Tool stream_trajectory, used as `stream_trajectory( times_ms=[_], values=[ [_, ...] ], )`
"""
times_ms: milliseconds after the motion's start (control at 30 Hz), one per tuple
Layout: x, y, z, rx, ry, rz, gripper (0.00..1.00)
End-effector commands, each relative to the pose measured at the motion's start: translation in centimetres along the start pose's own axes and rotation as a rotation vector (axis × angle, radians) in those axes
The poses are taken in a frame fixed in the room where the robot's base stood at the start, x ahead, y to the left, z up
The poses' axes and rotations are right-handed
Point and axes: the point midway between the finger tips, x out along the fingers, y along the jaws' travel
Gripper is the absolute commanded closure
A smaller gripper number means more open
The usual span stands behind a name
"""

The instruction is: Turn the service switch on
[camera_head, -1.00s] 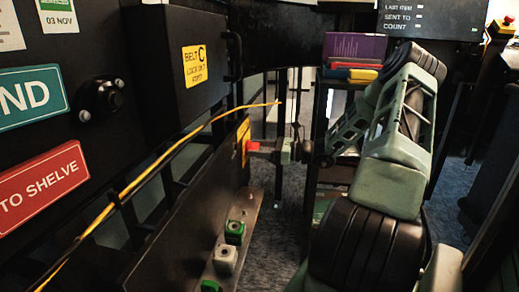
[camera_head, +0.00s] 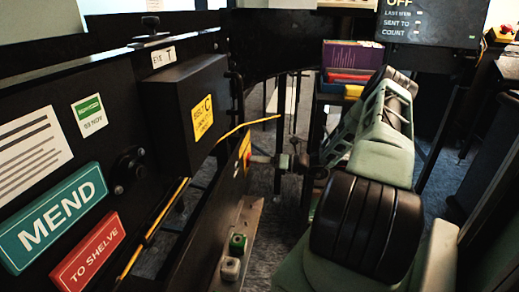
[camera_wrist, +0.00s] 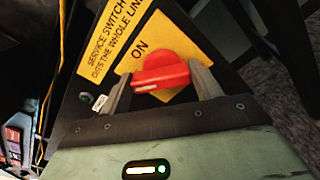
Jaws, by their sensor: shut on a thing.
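The service switch is a red rotary handle (camera_wrist: 162,77) on a yellow plate (camera_wrist: 190,42) marked "ON", with a label (camera_wrist: 118,35) reading "SERVICE SWITCH" beside it. My gripper (camera_wrist: 163,85) is shut on the red handle, one finger at each end, in the wrist view. The handle lies nearly level across that picture, tilted slightly up to the right. In the head view, my gripper (camera_head: 272,160) reaches left to the yellow plate (camera_head: 245,150) on the side of the black machine. The handle there is small and mostly hidden by the fingers.
A black box (camera_head: 190,100) labelled "BELT C" juts out above and left of the switch. A yellow cable (camera_head: 250,125) runs past just above it. Books (camera_head: 352,62) are stacked behind my arm.

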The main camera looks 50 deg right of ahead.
Motion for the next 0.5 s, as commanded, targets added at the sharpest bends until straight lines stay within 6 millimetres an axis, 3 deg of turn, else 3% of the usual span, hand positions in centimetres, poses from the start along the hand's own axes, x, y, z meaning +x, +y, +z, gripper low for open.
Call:
stream_trajectory(
  times_ms=[500],
  values=[
    [-0.07,-0.12,0.29,0.490,-0.001,-0.001,0.59]
  ],
)
